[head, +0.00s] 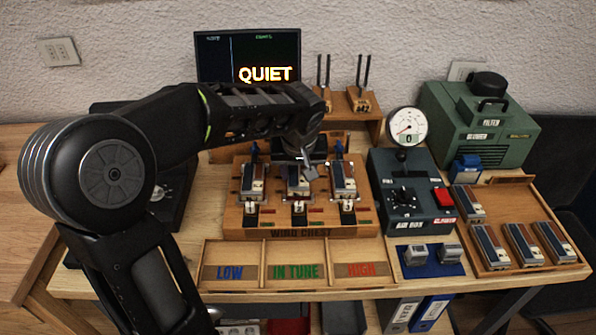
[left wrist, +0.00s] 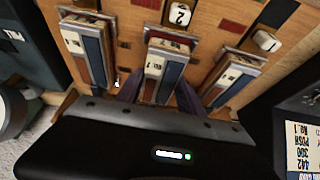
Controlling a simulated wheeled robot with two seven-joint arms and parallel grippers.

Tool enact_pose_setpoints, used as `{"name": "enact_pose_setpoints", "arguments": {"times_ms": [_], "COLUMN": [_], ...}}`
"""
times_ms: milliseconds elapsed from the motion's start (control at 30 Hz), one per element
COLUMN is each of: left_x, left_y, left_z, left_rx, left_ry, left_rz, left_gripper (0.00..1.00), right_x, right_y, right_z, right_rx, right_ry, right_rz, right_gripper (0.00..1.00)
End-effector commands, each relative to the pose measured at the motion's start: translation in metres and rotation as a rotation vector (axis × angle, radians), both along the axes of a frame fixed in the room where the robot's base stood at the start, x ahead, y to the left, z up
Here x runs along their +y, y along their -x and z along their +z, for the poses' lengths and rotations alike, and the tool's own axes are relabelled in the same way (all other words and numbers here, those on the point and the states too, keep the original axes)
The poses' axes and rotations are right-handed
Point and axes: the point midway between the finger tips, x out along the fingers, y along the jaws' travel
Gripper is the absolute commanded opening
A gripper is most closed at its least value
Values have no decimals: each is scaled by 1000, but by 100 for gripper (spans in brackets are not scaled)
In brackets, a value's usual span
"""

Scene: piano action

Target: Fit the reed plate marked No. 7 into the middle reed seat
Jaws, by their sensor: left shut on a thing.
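The wind chest (head: 290,220) stands mid-table with three reed seats in a row, marked 1, 2 and 3 as far as I can read. A reed plate (head: 298,186) is at the middle seat; its number is too small to read surely. My left gripper (head: 309,166) is above that seat, shut on this plate. In the left wrist view the plate (left wrist: 157,68) lies between the fingers, lined up with the middle metal frame (left wrist: 170,36). I cannot tell whether it is fully down. Similar plates are in the left seat (head: 252,185) and right seat (head: 344,180). My right gripper is not in view.
A three-part tray (head: 295,250) reads LOW, IN TUNE, HIGH. A control box (head: 405,190) with a red switch and a gauge (head: 407,126) stand right of the chest. A wooden tray (head: 510,185) holds several plates. A screen (head: 248,52) reads QUIET.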

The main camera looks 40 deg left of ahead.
Motion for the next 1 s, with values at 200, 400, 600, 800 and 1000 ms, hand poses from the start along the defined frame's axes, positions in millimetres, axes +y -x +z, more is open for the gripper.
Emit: {"name": "enact_pose_setpoints", "arguments": {"times_ms": [200,400,600,800,1000], "left_x": [0,0,0,0,0], "left_y": [0,0,0,0,0], "left_z": [1,0,-2,-5,-6], "left_rx": [-1,-1,-1,-1,-1], "left_ry": [-1,0,0,0,0], "left_rz": [0,1,1,0,1], "left_gripper": [0,0,0,0,0], "right_x": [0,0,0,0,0], "right_y": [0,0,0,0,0], "right_z": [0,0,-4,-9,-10], "right_rx": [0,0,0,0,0], "right_ry": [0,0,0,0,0], "right_rz": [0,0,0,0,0], "right_gripper": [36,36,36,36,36]}}
